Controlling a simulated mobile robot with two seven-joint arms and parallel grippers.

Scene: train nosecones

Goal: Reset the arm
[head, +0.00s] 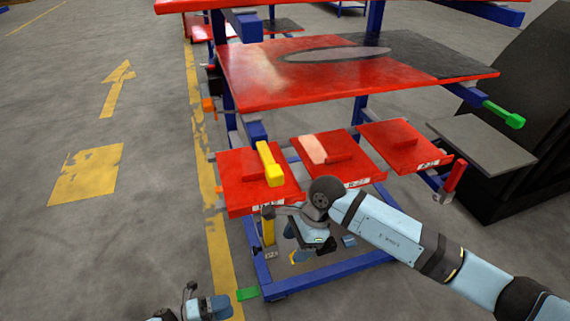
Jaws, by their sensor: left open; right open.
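My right arm comes in from the right, with light-blue links and dark joints. Its gripper (312,250) points down in front of the rack's lower red trays, open, with nothing seen between its fingers. The arm's dark wrist hides part of the middle tray's front edge. My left gripper (194,308) shows only in part at the bottom edge, left of the rack's foot. It is open, and most of its arm is out of view.
A blue-framed rack (334,278) holds a red upper shelf (270,95) and lower red trays: left (238,192), middle (345,174), right (425,155). A grey plate (480,143) is at right. Left floor is clear.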

